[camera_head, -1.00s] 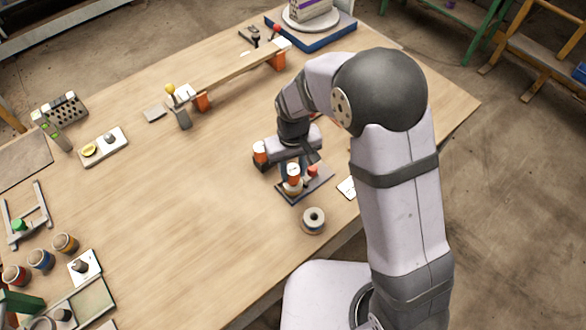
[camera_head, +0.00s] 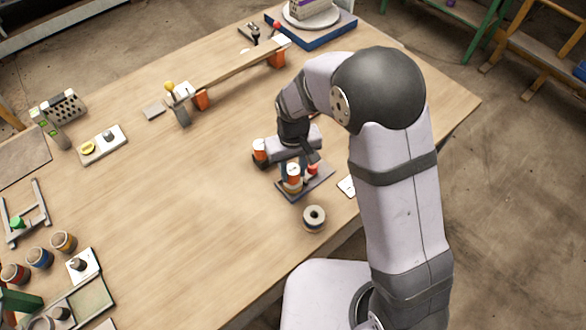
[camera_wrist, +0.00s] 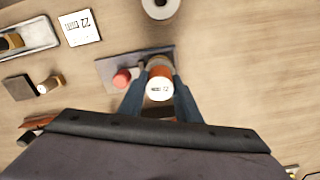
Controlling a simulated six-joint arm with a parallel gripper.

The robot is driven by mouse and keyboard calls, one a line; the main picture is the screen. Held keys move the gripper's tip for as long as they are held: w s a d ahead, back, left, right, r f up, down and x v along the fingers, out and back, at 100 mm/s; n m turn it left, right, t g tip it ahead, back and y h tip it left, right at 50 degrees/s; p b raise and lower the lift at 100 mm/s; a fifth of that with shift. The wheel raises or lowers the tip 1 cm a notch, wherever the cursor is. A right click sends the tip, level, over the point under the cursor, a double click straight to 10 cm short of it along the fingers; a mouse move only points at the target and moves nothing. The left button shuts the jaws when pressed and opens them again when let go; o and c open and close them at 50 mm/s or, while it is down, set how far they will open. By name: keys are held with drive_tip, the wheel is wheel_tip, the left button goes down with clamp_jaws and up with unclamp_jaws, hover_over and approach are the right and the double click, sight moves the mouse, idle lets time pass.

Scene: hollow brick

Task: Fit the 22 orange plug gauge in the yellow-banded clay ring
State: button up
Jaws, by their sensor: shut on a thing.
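My gripper (camera_wrist: 160,95) is shut on the orange plug gauge (camera_head: 293,173), which has a white top. In the wrist view the top of the gauge (camera_wrist: 159,89) shows a printed 22. The gauge is upright between the dark fingers, over a dark plate (camera_head: 319,184).
A red knob (camera_wrist: 122,77) stands on the plate beside the gauge. Another pale ring (camera_head: 314,218) with an open hole is close by. A white card (camera_wrist: 79,27) marked 22 lies near the plate. Several banded pots (camera_head: 64,242) stand far left. The middle table is clear.

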drive_tip(key=o, duration=1.2)
drive_tip(key=shift+r+b, duration=0.85)
drive_tip(key=shift+r, duration=2.85)
drive_tip(key=shift+w, duration=0.1)
drive_tip(key=shift+w+a+f, duration=0.15)
drive_tip(key=shift+w, duration=0.05)
drive_tip(key=s+d+f, duration=0.4)
drive_tip(key=s, duration=0.3)
drive_tip(key=shift+s+d+r+m, duration=0.6)
drive_tip(key=shift+s+d+m, duration=0.4)
drive_tip(key=shift+d, duration=1.6)
drive_tip(key=shift+s+d+r+m, duration=0.7)
drive_tip(key=shift+s+d, duration=0.65)
drive_tip(key=shift+d, duration=1.25)
drive_tip(key=shift+s+d+r+m, duration=0.55)
drive_tip(key=shift+s+d+m, duration=0.5)
drive_tip(key=shift+d, duration=1.55)
